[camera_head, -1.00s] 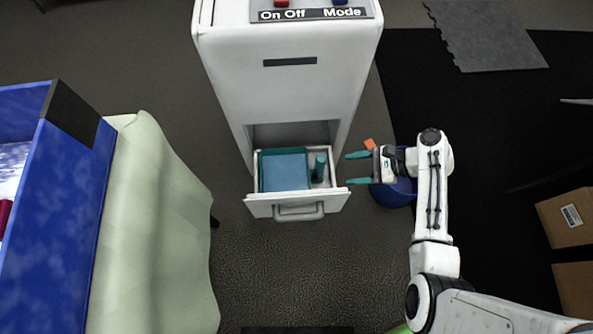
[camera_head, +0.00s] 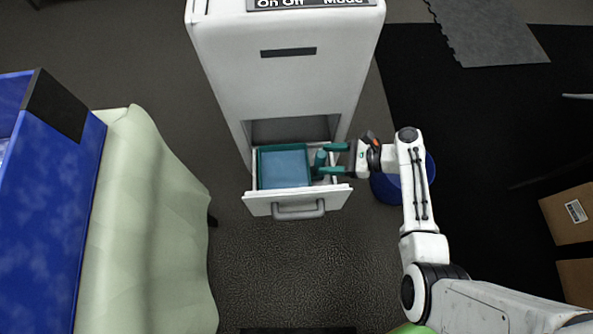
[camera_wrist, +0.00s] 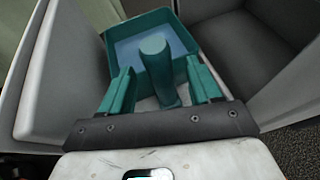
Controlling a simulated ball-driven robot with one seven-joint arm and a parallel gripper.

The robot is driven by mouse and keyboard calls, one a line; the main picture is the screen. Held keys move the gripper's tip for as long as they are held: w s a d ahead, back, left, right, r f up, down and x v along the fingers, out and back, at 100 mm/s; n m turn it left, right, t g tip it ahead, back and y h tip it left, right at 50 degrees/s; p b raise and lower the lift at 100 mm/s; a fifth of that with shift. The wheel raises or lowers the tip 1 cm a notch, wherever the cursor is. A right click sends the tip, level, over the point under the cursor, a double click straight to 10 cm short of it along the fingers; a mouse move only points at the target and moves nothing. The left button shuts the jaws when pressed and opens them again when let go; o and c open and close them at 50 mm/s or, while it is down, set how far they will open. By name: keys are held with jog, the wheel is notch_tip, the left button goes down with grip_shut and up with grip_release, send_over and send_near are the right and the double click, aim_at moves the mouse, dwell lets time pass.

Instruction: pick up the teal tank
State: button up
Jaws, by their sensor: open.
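The teal tank (camera_head: 283,149) is an open rectangular box with a pale blue inside, lying in the pulled-out drawer. In the wrist view its walls (camera_wrist: 143,23) rise just beyond my fingers. A teal upright post (camera_head: 319,160) with a rounded top stands at the tank's right side; I cannot tell whether it is joined to the tank. My gripper (camera_head: 324,158) is open, reaching in from the right over the drawer. In the wrist view the post (camera_wrist: 156,65) stands between its two teal fingers, with gaps visible on both sides.
The white drawer front (camera_head: 268,207) and its grey handle face me below the white cabinet (camera_head: 270,85). A blue bin (camera_head: 388,188) stands under my arm. A pale green covered piece (camera_head: 140,230) is at the left. Floor before the drawer is clear.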

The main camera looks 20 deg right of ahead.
aim_at(319, 159)
jog(key=b+x, duration=0.1)
jog(key=x, duration=0.2)
jog(key=shift+w+a+f, duration=0.1)
jog(key=shift+a+f, duration=0.1)
jog(key=shift+f, duration=0.1)
grip_shut()
dwell(0.3)
dwell(0.8)
jog(key=shift+r, duration=0.2)
